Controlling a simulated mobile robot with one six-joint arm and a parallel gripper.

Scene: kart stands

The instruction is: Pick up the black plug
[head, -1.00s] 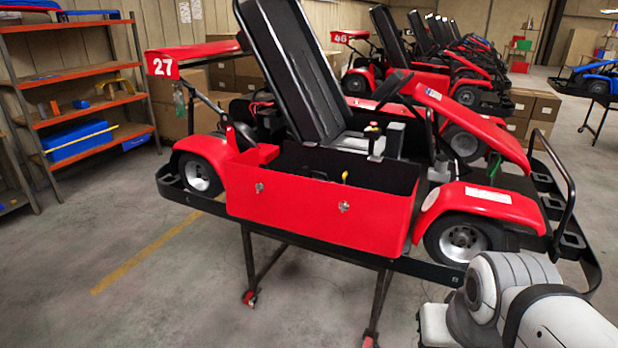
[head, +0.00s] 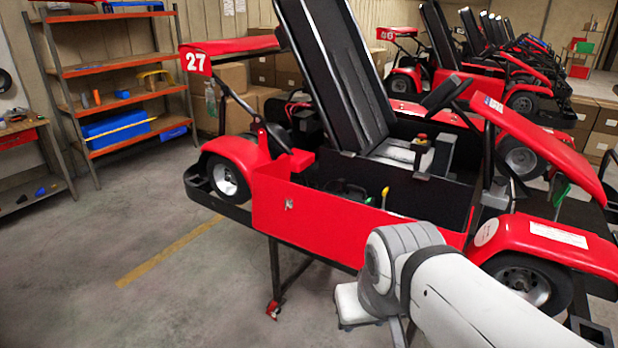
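I cannot pick out the black plug for certain. Dark parts (head: 345,187) lie in the open red side box (head: 310,213) of the red kart numbered 27, but they are too small and dark to name. A yellow handle (head: 385,194) stands up beside them. My white arm reaches in from the bottom right, in front of the box's lower right part. My gripper's fingers do not show. The arm covers part of the box front and the stand.
The kart sits on a raised stand (head: 291,274) with castors. Orange-and-grey shelves (head: 120,71) with a blue case (head: 115,130) stand at the back left. A workbench (head: 22,130) is at the left edge. More karts stand behind. The floor at lower left is clear.

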